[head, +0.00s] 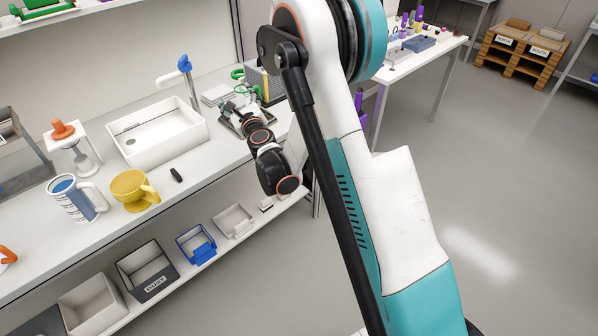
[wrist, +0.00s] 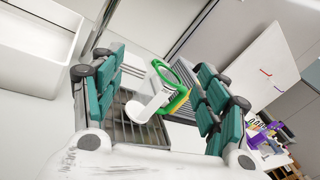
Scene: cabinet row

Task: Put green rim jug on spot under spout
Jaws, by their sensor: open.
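The green rim jug (wrist: 147,107) is white with a green rim and a green handle. In the wrist view it stands over a dark slatted rack (wrist: 122,128), between and beyond my spread fingers. In the head view its green rim (head: 241,89) shows just past my gripper (head: 238,108), which partly hides the body. My gripper (wrist: 160,98) is open with nothing clamped; I cannot tell whether a finger touches the jug. A blue-topped spout (head: 185,64) stands behind the white sink (head: 150,143). I cannot make out a marked spot under it.
A yellow cup (head: 130,188), a blue-and-white mug (head: 72,198) and a small black object (head: 176,175) are on the counter. An orange-topped stand (head: 64,131) is left of the sink. White stacked items (head: 217,94) lie near the rack. Bins line the lower shelf.

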